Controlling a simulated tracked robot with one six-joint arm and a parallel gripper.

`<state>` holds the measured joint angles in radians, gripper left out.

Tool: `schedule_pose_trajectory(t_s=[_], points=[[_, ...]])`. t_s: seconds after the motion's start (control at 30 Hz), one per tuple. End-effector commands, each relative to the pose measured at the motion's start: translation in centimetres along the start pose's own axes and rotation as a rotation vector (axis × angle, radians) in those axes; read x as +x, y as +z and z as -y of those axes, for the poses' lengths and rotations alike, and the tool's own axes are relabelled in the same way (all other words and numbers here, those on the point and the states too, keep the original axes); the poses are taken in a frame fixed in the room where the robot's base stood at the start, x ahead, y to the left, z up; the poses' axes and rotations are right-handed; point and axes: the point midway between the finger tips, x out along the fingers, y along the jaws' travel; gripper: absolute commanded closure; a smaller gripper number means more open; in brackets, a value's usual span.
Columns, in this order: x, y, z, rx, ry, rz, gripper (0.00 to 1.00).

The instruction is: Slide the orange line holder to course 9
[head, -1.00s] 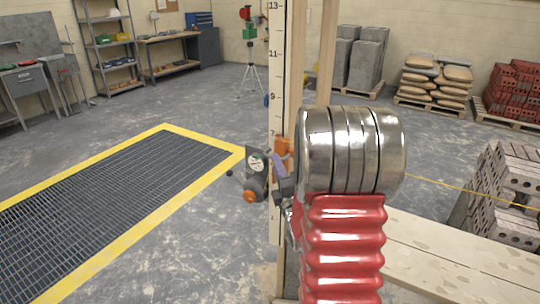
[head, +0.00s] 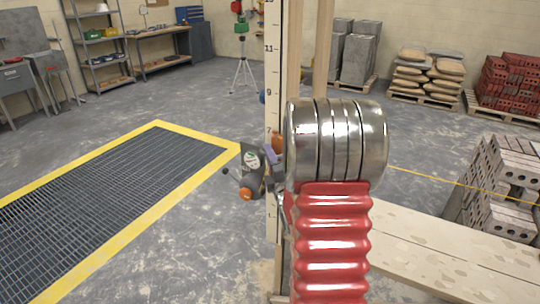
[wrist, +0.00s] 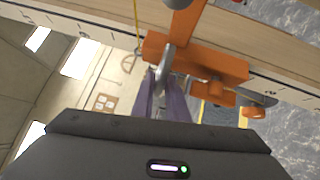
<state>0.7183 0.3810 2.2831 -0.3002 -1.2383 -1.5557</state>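The orange line holder (head: 277,141) sits on the numbered pole (head: 272,70) at about the 7 mark, partly hidden behind my silver and red arm. In the wrist view the orange holder (wrist: 215,65) fills the upper middle, with a knob at its right. My gripper (wrist: 164,82) has purple fingers on either side of a grey metal piece at the holder, and looks closed on it. In the head view my gripper (head: 274,150) is at the holder, its fingertips mostly hidden. The 9 mark stands above the holder on the pole.
A yellow line (head: 430,176) runs right from behind my arm towards stacked blocks (head: 500,190). Timber planks (head: 440,240) lie at lower right. A yellow-edged floor grate (head: 110,190) is at left. The pole above the holder looks clear.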

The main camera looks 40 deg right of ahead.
Motion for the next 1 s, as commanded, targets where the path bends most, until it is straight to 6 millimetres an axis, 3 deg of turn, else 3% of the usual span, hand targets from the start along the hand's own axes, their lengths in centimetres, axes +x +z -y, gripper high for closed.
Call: schedule_pose_trajectory(t_s=[0.17, 0.67, 1.0], points=[[0.0, 0.1, -0.1, 0.0, 0.001, 0.001, 1.0], [0.0, 0.2, -0.3, 0.0, 0.004, 0.002, 1.0], [0.5, 0.9, -4.0, -0.002, 0.012, 0.005, 1.0]])
